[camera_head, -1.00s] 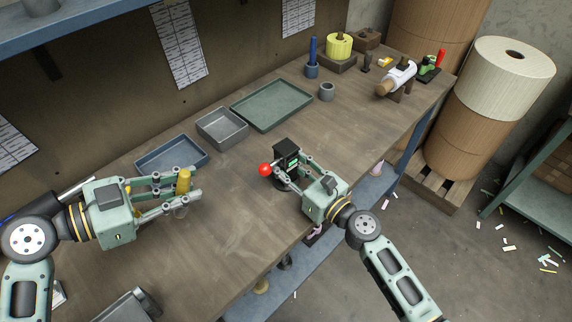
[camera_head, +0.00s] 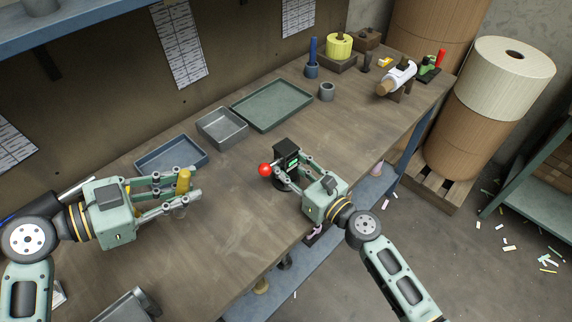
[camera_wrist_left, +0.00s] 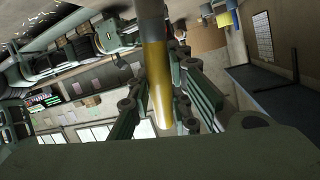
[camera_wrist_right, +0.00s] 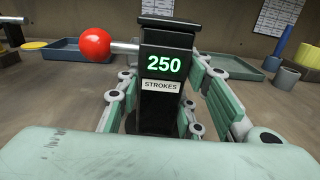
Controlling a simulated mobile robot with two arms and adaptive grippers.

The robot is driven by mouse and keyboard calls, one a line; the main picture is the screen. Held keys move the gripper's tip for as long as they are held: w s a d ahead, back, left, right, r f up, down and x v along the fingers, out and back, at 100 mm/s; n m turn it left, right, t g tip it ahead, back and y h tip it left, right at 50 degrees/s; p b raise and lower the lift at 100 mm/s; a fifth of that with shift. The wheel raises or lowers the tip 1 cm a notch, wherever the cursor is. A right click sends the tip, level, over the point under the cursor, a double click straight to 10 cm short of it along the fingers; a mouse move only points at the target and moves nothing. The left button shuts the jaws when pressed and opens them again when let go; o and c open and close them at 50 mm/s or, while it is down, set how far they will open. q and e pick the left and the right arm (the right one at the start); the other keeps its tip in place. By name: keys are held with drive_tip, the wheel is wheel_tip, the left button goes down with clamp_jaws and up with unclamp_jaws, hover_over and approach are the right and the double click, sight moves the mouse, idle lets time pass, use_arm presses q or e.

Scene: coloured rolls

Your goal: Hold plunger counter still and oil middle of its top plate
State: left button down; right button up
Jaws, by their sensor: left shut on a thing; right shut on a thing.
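The plunger counter (camera_head: 287,149) is a black block on a round dark base, standing upright near the table's front edge. In the right wrist view the counter (camera_wrist_right: 160,98) shows a green "250" above a "STROKES" label, with a red ball knob (camera_wrist_right: 95,45) on a side rod. My right gripper (camera_head: 291,171) is shut on it, one finger along each side. My left gripper (camera_head: 190,183) is shut on a yellow oiler (camera_head: 183,180), held above the table left of the counter. The oiler (camera_wrist_left: 158,85) also shows in the left wrist view. The counter's top plate is barely visible.
A blue tray (camera_head: 153,169), a grey bin (camera_head: 240,138) and a green tray (camera_head: 301,119) lie along the back. A grey cup (camera_head: 327,91) and a white roll on a stand (camera_head: 400,74) are farther right. Bare tabletop lies between my grippers.

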use_arm(q)
drive_tip(key=shift+f, duration=0.15)
idle(2.3)
drive_tip(key=w+d+r+m+t+h, duration=0.1)
drive_tip(key=w+d+r+h, duration=0.1)
drive_tip(key=w+d+r, duration=0.75)
drive_tip(key=w+d+r+m+h, duration=0.2)
drive_tip(key=w+d+r, duration=0.4)
drive_tip(key=d, duration=0.7)
drive_tip(key=shift+s+a+f, duration=0.1)
drive_tip(key=shift+s+f, duration=0.1)
drive_tip(key=shift+f, duration=0.8)
drive_tip(key=shift+s+a+f, duration=0.1)
drive_tip(key=shift+s+f, duration=0.05)
drive_tip(key=shift+f, duration=0.8)
